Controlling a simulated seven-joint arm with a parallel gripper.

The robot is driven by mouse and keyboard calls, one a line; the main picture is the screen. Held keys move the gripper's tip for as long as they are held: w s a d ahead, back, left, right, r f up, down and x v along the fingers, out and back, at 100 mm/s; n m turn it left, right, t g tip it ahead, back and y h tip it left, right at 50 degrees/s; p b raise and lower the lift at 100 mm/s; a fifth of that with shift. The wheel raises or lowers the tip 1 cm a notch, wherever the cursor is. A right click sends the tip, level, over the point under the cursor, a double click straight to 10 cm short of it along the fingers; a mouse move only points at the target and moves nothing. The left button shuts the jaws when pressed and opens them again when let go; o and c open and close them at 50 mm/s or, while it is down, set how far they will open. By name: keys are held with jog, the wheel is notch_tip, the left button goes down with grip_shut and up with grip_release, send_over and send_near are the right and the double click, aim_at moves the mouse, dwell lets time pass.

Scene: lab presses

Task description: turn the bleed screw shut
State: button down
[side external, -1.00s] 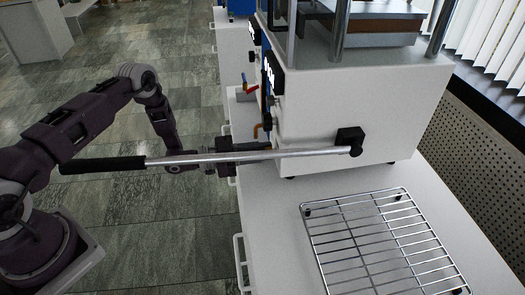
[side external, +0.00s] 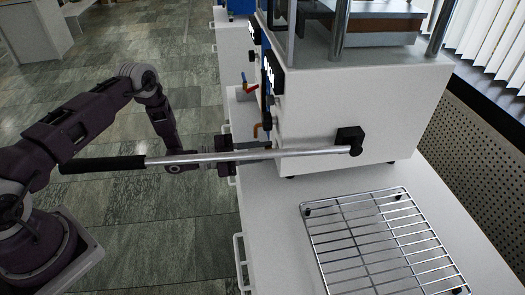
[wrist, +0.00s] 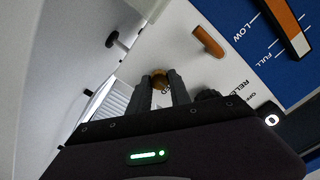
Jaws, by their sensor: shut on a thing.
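The bleed screw, a small round brass-coloured head (wrist: 160,77), sits low on the press's white front panel. My gripper (wrist: 161,84) has its two dark fingers on either side of the screw head, shut on it. Part of the head is hidden by the fingers, and black lettering beside it is partly covered. In the side external view my gripper (side external: 258,147) reaches the front of the white press (side external: 320,115) behind the long lever; the screw itself cannot be made out there.
A long metal lever with a black grip (side external: 103,165) crosses in front of my gripper and wrist. A copper-coloured part (wrist: 208,42) sticks out near the screw, below the blue scale panel (wrist: 258,60). A wire rack (side external: 350,232) lies on the white bench.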

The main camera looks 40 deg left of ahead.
jog(key=shift+f, duration=0.1)
dwell(0.3)
jog(key=c, duration=1.2)
grip_release()
jog(key=v, duration=0.7)
jog(key=shift+a, duration=0.1)
